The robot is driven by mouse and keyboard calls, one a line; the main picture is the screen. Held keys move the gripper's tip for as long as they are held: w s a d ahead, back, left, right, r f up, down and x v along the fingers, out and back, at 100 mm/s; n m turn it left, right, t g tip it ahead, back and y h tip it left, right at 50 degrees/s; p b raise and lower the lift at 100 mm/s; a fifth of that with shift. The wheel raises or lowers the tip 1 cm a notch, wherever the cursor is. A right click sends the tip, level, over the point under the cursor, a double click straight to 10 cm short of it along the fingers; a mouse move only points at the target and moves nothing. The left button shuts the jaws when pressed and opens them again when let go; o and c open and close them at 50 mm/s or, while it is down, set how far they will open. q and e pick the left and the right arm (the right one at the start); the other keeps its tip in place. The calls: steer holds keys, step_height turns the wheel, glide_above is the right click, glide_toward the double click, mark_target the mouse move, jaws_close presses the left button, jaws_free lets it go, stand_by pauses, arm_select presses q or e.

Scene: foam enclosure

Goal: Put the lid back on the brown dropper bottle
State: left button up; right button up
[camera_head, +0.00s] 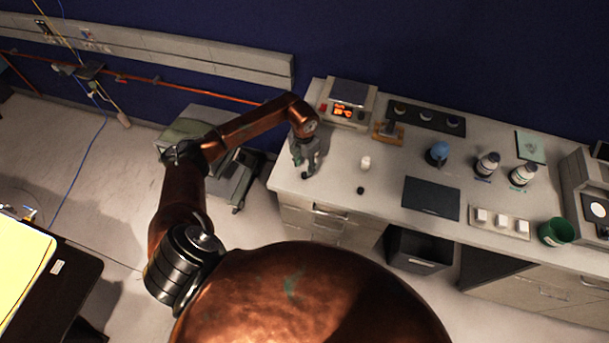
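My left gripper (303,167) hangs over the left end of the white bench (335,215), left of a small pale bottle (366,163). Its fingers look apart, with nothing clearly seen between them. The pale bottle stands upright. A small black cap-like piece (360,190) lies on the bench just in front of it and may be the lid. No bottle shows clearly as a brown dropper bottle; at this size I cannot tell whether the pale one is it. My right gripper is not in view.
The bench around the black piece is clear.

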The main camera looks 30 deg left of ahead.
mark_target(305, 174)
arm_select(q)
steer(key=shift+d+f, duration=0.1)
steer(key=shift+f, duration=0.3)
steer(key=f+p, duration=0.1)
steer(key=f, duration=0.3)
steer(key=shift+w+f+p, duration=0.15)
steer(key=shift+w+p, duration=0.05)
steer(key=shift+p, duration=0.15)
steer(key=shift+c, duration=0.5)
steer(key=c, duration=0.7)
